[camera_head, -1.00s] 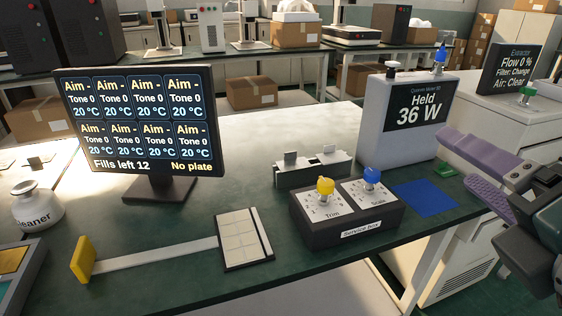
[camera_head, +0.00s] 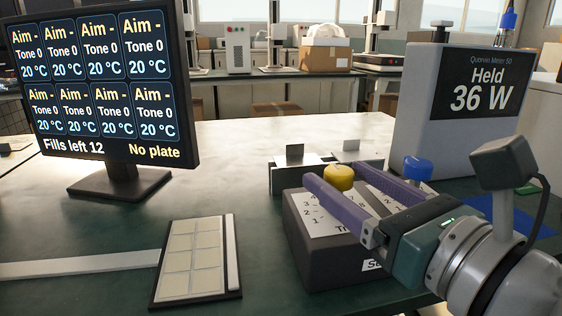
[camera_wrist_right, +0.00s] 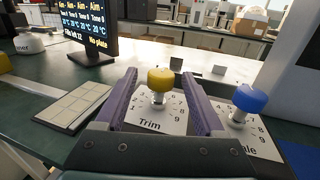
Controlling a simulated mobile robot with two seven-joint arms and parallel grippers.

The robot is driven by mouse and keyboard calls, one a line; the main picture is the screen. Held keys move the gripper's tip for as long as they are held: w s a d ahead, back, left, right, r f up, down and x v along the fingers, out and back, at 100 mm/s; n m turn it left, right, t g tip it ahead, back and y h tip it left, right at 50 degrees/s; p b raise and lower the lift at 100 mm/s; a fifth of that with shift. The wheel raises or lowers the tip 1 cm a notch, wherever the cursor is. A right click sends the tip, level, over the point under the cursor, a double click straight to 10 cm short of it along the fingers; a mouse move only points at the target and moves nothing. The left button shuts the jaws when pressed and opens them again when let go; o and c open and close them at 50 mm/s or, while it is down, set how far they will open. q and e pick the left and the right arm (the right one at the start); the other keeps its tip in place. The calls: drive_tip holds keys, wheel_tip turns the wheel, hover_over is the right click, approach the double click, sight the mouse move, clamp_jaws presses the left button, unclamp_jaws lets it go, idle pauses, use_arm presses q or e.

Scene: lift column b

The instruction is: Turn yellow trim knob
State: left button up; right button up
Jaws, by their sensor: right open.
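The yellow trim knob (camera_head: 340,177) stands on the dark service box (camera_head: 331,256), above a white dial plate with numbers. In the right wrist view the yellow knob (camera_wrist_right: 161,79) sits between the two purple fingers, with the word Trim below it. My right gripper (camera_head: 326,186) is open, its fingers reaching either side of the knob; no contact is clear. The blue knob (camera_head: 418,168) is on the same box, beyond the gripper, and shows in the right wrist view (camera_wrist_right: 249,98) outside the right finger. My left gripper is not in view.
A grey meter (camera_head: 447,119) reading "Held 36 W" stands behind the box. A monitor (camera_head: 104,89) is at the left, showing "No plate". A pale-celled tray (camera_head: 196,262) lies left of the box. A low metal fixture (camera_head: 287,176) is just behind the box.

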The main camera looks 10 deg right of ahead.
drive_tip(key=x, duration=0.5)
clamp_jaws()
idle(0.5)
